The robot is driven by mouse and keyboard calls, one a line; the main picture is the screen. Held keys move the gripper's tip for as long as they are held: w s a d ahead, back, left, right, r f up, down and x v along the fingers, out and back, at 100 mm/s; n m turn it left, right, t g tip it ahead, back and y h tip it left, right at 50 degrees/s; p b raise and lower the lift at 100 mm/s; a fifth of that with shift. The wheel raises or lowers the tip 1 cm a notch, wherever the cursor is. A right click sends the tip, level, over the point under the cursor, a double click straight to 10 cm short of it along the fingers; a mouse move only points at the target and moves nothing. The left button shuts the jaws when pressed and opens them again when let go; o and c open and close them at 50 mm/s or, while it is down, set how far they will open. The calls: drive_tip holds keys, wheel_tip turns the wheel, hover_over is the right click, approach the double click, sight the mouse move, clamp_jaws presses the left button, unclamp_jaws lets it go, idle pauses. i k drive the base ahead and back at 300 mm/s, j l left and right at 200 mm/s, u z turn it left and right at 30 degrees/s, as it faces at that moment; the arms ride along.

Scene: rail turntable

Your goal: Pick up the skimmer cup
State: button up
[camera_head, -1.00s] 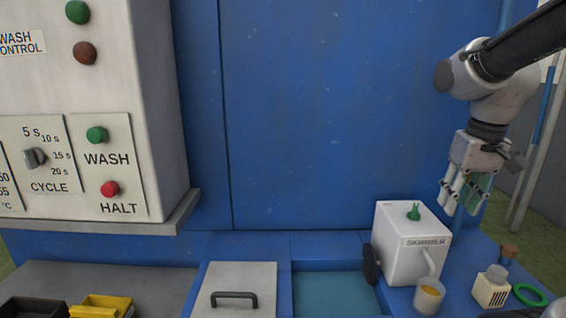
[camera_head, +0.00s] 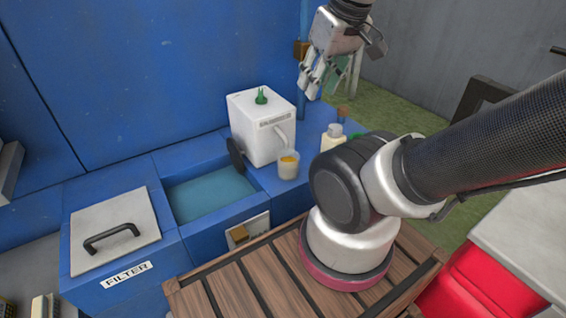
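The skimmer cup (camera_head: 288,165) is a clear cup with yellow-orange liquid in it. It stands on the blue ledge, under the spout of the white skimmer box (camera_head: 262,138). My gripper (camera_head: 314,92) is above and to the right of the skimmer box, pointing down, well apart from the cup. Its fingers look spread, with nothing visible held between them.
A water-filled basin (camera_head: 208,194) lies left of the skimmer, beside a handled filter lid (camera_head: 115,232). A small cream bottle (camera_head: 332,138) stands right of the cup, partly hidden by my arm. A wooden slatted surface (camera_head: 235,290) is in front, a red object (camera_head: 480,285) at right.

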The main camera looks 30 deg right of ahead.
sight(288, 160)
drive_tip(key=k+j+u, duration=0.4)
drive_tip(key=j+u, duration=0.2)
drive_tip(key=k+j+u, duration=0.15)
drive_tip(key=j+u, duration=0.15)
drive_tip(key=j, duration=0.15)
drive_tip(key=k+j+u, duration=0.1)
drive_tip(key=j+u, duration=0.5)
drive_tip(key=j, duration=0.25)
drive_tip(key=k+l, duration=0.35)
drive_tip(key=k, duration=0.15)
drive_tip(key=z, duration=2)
drive_tip(key=i+j+z, duration=0.1)
drive_tip(key=i, duration=0.5)
